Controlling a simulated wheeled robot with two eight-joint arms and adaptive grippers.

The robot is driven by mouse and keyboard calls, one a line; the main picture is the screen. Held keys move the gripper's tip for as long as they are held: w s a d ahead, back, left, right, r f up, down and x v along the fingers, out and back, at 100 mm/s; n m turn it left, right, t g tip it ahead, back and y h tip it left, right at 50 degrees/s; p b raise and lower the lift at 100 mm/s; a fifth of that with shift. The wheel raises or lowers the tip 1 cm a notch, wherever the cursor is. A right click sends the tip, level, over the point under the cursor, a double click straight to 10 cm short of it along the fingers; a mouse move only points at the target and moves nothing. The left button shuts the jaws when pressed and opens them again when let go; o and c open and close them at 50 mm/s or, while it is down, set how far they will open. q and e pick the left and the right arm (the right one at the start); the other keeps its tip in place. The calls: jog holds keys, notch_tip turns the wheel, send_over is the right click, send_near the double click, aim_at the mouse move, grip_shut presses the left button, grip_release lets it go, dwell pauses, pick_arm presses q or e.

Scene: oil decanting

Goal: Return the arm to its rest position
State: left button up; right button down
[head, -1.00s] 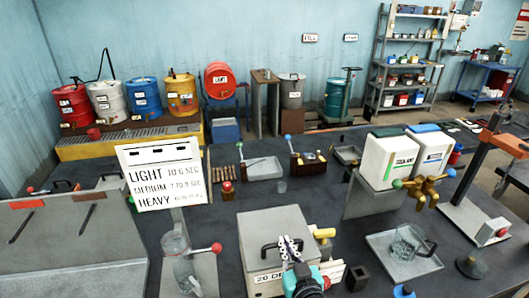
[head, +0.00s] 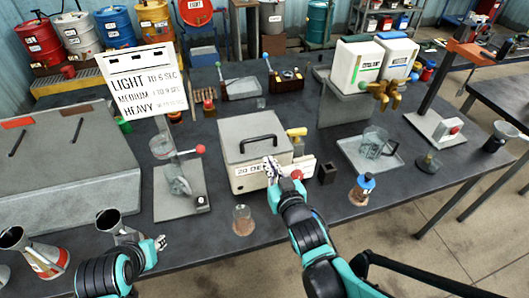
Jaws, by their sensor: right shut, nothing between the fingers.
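My right arm reaches up from the bottom of the head view. Its gripper (head: 270,164) is shut and empty, in front of the right part of the grey box (head: 257,138) with a black handle and a "20 DEG" label. It overlaps the box's front in the picture; I cannot tell whether they touch. My left gripper (head: 161,242) is at the lower left, low over the bench beside a metal jug (head: 118,228). Its fingers are too small to read.
A small glass beaker (head: 243,220) and a blue-capped bottle (head: 362,190) stand either side of my right arm. A glass jug (head: 374,143) stands on a tray at right. A viscosity sign (head: 140,80) stands at left.

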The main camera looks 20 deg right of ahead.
jog(key=shift+f, duration=0.15)
jog(key=s+d+f+g+b, duration=0.1)
jog(key=s+f+g+b, duration=0.5)
jog(key=s+f, duration=0.5)
jog(key=f+g, duration=0.1)
jog(key=g, duration=0.1)
jog(key=shift+s+d+g+b, duration=0.2)
jog(key=shift+s+g+b, duration=0.15)
jog(key=shift+g, duration=0.05)
dwell(1.1)
